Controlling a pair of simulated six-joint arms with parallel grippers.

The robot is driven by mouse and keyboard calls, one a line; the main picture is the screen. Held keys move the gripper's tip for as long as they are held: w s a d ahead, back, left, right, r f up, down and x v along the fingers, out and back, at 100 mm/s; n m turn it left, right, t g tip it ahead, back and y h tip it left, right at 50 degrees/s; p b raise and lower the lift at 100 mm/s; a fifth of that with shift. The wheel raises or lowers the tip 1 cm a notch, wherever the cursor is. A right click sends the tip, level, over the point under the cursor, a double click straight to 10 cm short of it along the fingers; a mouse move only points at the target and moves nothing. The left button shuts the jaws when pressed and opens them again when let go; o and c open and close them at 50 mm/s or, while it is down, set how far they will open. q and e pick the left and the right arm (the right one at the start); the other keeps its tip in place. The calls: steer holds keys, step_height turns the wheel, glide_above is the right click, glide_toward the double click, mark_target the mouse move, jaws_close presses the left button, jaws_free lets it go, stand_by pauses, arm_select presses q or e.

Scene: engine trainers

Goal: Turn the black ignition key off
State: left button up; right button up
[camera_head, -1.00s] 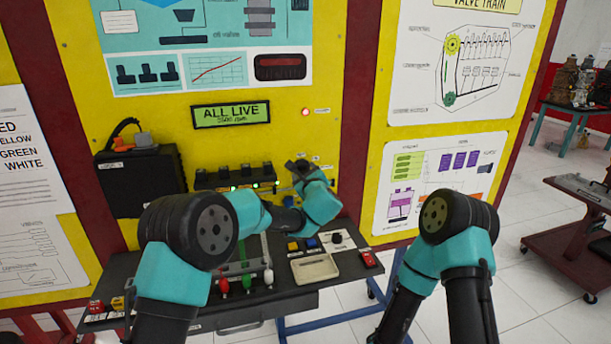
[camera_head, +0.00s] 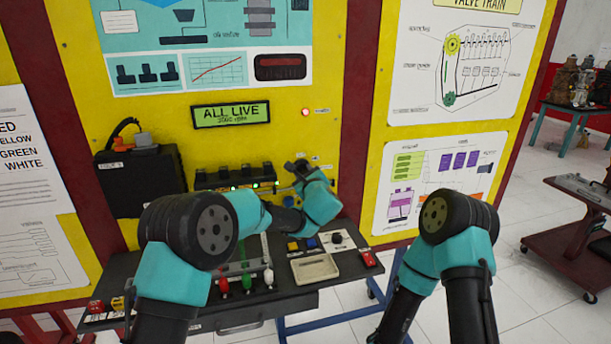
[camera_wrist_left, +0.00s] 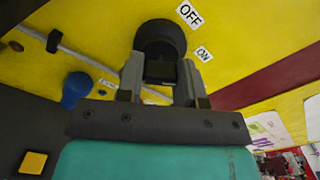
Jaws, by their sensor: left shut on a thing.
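The black ignition key (camera_wrist_left: 160,38) shows in the left wrist view as a dark round-ended piece against the yellow panel (camera_wrist_left: 250,60). My left gripper (camera_wrist_left: 160,73) is shut on it, with one grey finger on each side. An OFF label (camera_wrist_left: 189,14) and an ON label (camera_wrist_left: 203,54) are on the panel to the right of the key.
A lit ALL LIVE display (camera_head: 231,115) and a red lamp (camera_head: 306,112) are above my left gripper. A black box (camera_head: 140,183) is on the panel at left. Below is a dark shelf (camera_head: 345,268) with coloured levers, buttons and a pale tray (camera_head: 314,268).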

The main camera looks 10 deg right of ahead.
arm_select(q)
steer(key=n, duration=1.1)
stand_by(0.3)
steer(key=shift+n, duration=0.4)
steer(key=o, duration=0.9)
steer(key=shift+o, duration=0.2)
steer(key=shift+s, duration=0.1)
steer(key=s+d, duration=0.2)
steer(key=s, duration=1.5)
